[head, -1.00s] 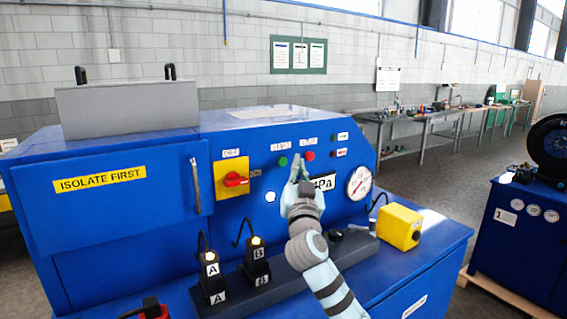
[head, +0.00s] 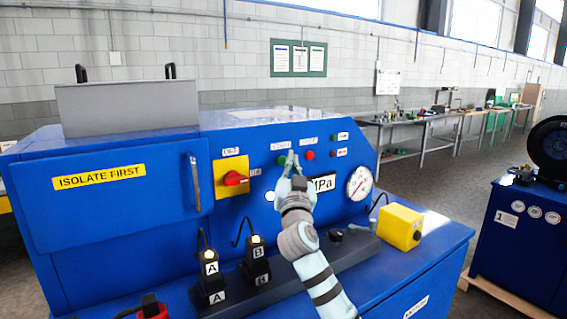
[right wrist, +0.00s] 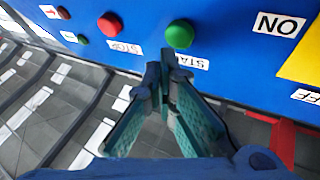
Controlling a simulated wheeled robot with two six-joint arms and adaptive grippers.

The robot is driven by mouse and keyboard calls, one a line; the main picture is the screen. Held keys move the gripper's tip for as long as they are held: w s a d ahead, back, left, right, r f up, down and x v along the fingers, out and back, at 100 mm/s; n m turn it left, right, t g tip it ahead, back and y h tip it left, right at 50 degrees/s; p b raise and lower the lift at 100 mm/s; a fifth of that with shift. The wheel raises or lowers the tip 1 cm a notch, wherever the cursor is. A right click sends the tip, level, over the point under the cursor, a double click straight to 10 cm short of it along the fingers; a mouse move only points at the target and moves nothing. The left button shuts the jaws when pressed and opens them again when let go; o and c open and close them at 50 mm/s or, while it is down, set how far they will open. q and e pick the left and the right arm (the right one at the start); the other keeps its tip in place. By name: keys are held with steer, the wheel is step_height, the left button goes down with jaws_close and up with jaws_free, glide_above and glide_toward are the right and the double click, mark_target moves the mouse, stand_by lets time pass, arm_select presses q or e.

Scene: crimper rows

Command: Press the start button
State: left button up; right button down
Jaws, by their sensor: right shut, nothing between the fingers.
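The green start button (head: 282,160) is on the blue machine's front panel, just left of my right gripper in the head view. It also shows in the right wrist view (right wrist: 180,34), with a START label (right wrist: 187,62) partly hidden by the fingertips. My right gripper (head: 291,160) is shut and empty. Its fingertips (right wrist: 166,62) are close to the panel, beside the start button; I cannot tell whether they touch. The red stop button (head: 309,155) is just to the right of the gripper. My left gripper is not in view.
A yellow plate with a red rotary switch (head: 235,178) is left of the buttons. A pressure gauge (head: 360,184) is to the right. Black A and B plugs (head: 256,260) stand on the ledge below, and a yellow box (head: 401,226) sits at its right end.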

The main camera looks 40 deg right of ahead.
stand_by(0.7)
steer(key=shift+w+b, duration=0.4)
steer(key=shift+w+d+b, duration=0.1)
steer(key=shift+w+b, duration=0.35)
stand_by(0.7)
steer(key=shift+s, duration=0.85)
steer(key=shift+s, duration=0.1)
